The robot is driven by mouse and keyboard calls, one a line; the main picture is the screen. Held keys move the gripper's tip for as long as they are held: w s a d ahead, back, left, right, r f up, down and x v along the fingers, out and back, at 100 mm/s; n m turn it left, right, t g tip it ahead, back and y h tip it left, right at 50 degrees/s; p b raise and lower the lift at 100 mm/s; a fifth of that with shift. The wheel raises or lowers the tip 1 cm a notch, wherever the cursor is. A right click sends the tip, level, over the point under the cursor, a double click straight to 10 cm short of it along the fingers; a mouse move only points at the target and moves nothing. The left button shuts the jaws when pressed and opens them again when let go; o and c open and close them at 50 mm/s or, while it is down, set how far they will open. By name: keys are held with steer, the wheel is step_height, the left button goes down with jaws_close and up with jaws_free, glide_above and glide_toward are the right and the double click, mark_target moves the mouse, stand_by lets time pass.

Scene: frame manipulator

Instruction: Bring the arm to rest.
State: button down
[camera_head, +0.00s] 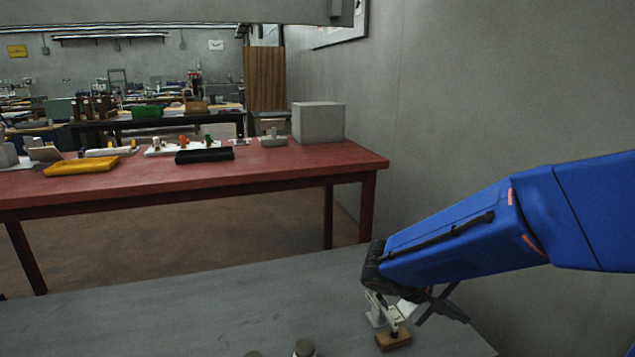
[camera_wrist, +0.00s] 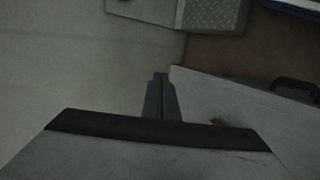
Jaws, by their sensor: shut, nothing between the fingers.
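My gripper (camera_wrist: 161,76) shows in the wrist view with its two dark fingers side by side and touching, nothing between them. In the head view my blue arm reaches in from the right and bends down at a black wrist joint. The dark gripper parts (camera_head: 438,304) are low over the right end of the grey table (camera_head: 200,315). They overlap in the picture with a small wooden block with a metal fitting (camera_head: 393,341); I cannot tell whether they touch.
A round-topped object (camera_head: 304,348) shows at the bottom edge. Behind is a red table (camera_head: 250,170) with a yellow tray (camera_head: 82,166), a black tray (camera_head: 205,155) and a grey box (camera_head: 318,122). A grey wall (camera_head: 480,90) stands close on the right. The grey table's left part is clear.

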steer(key=s+a+r+m+t+y, duration=0.1)
steer(key=s+r+y, duration=0.1)
steer(key=s+y, duration=0.3)
steer(key=s+a+r+m+t+y, duration=0.1)
steer(key=s+y, duration=0.4)
steer(key=s, duration=0.7)
steer(key=shift+s+a+r+m+t, duration=0.2)
steer(key=shift+a+r+m+t, duration=0.1)
steer(key=shift+a+r+t, duration=0.55)
steer(key=shift+r+g, duration=0.15)
steer(key=shift+g, duration=0.1)
